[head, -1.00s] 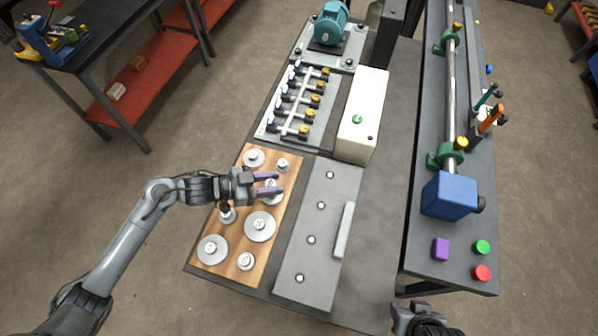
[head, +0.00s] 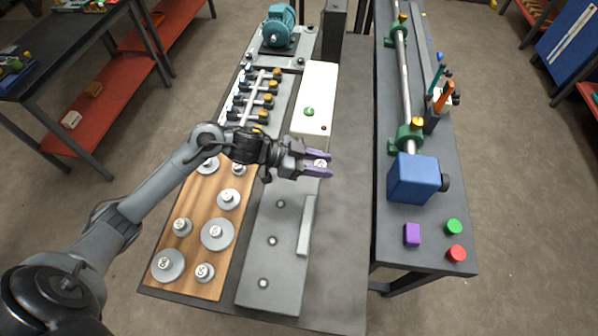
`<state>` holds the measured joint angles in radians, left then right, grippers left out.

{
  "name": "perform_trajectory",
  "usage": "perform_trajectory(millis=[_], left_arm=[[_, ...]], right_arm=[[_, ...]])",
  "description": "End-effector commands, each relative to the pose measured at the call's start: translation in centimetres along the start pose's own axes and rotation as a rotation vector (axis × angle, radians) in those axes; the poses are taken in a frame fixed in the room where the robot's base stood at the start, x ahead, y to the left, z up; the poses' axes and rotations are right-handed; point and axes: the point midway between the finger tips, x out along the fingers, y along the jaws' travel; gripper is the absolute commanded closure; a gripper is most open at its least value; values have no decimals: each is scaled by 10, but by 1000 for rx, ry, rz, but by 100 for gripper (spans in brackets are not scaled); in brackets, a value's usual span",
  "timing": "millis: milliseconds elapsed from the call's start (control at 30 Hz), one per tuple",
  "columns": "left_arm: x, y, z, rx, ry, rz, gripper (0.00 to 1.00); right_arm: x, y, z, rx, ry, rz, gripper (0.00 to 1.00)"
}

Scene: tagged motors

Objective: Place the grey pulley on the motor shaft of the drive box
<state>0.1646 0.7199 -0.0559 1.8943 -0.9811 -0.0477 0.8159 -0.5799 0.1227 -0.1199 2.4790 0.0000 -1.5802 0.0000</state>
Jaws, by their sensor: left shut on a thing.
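My left gripper (head: 318,164) is shut on a small grey disc with a white tag, the grey pulley (head: 321,163). It holds it above the work table, between the grey plate and the free strip at right; the fingers hide part of the pulley. The drive box, seemingly the blue box (head: 412,178), sits on the right-hand bench. A short dark stub (head: 445,183), which may be its shaft, sticks out of its right side. The gap between pulley and blue box is clear. My right gripper is out of view.
A wooden board (head: 197,208) carries several tagged grey pulleys. The grey plate (head: 250,255) has studs and a raised bar. A white box (head: 316,90) stands behind the gripper. A purple block (head: 412,235) and green (head: 454,227) and red (head: 456,254) buttons are on the bench.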

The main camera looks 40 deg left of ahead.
Motion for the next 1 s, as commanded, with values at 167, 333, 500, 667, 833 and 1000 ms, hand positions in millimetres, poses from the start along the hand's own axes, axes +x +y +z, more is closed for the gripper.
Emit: perform_trajectory(millis=[167,333,500,667,833,1000], left_arm=[[-15,-20,29,-5,-4,-1,100],[-33,-42,58,-5,-3,-3,100],[-47,-58,80,-2,-2,-1,100],[-53,-65,88,-1,0,-1,100],[-53,-66,94,-2,1,0,100],[-45,-66,113,-4,-1,1,100]], right_arm=[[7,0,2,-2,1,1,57],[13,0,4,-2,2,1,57],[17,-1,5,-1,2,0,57],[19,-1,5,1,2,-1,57],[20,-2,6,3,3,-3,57],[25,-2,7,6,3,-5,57]])
